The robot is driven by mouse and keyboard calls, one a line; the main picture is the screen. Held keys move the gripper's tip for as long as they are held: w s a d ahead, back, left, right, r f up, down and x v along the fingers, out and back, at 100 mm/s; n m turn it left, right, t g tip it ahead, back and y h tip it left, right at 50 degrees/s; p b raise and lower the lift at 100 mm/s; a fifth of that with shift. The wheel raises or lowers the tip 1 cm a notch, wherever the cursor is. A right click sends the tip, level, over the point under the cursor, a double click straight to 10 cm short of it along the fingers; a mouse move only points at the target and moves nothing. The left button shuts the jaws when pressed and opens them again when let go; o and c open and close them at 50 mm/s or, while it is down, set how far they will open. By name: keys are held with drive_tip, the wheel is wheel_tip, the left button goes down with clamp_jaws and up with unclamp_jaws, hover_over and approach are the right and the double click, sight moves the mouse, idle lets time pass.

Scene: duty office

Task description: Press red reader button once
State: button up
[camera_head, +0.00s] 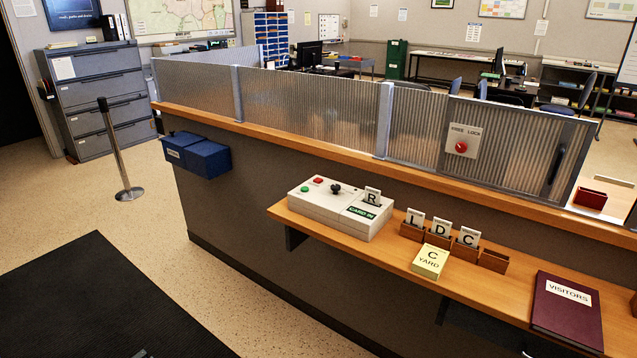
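The card reader is a cream box (330,212) on the wooden shelf along the counter's front. Its red button (318,180) is at the back left of its top, with a green button (305,188) just in front and a black knob (336,188) to the right. A card marked R (372,197) stands upright at its right end, behind a green "CARD IN" label (362,212). Nothing covers the red button. I cannot tell from this view whether it is pressed. My gripper is not identifiable in this view.
Wooden holders with cards L (415,218), D (440,228) and C (468,237) stand to the right, behind a "C YARD" block (430,261). A visitors book (567,311) lies farther right. Another red knob (461,147) is on the ribbed screen. A blue box (197,155) hangs left.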

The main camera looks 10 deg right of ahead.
clamp_jaws()
idle(1.1)
